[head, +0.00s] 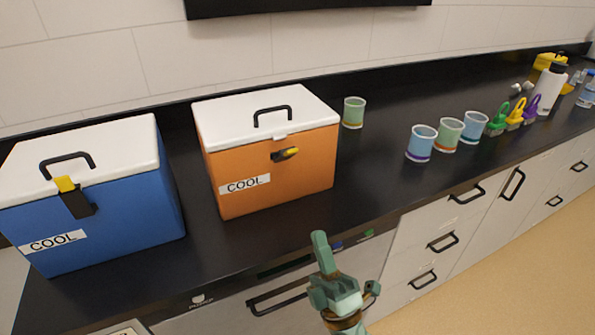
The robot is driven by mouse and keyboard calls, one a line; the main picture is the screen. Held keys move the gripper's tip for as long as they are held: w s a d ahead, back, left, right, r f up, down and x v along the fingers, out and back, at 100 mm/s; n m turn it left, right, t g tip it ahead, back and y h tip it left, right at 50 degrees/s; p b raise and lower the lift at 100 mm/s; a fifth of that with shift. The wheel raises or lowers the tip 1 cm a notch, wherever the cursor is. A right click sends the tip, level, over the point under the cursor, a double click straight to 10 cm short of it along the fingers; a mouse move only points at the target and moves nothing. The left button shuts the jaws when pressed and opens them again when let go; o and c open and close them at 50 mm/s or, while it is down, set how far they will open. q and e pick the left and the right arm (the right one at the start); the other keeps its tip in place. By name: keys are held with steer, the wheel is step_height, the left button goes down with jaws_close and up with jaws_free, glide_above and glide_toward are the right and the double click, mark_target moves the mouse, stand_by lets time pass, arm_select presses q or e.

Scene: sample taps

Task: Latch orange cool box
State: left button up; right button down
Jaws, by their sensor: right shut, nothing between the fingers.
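The orange cool box (300,165) stands on the black counter, left of the picture's middle. Its white lid (240,115) lies shut on top, with a black handle. A latch (286,154) with a yellow tip sits on the front face just under a small white tab of the lid. The latch points sideways to the right. My right gripper (320,243) is in front of the counter edge, below and right of the box, apart from it. Its fingers are together and hold nothing. My left gripper is not in view.
A blue cool box (125,215) stands at the left; its yellow-tipped latch points up over its lid edge. Several cups (421,143) and coloured clips (516,113) stand right. A white bottle (551,88) is farther right.

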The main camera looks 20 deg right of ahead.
mark_target(293, 153)
steer(key=p+x, duration=0.1)
steer(key=x, duration=1.3)
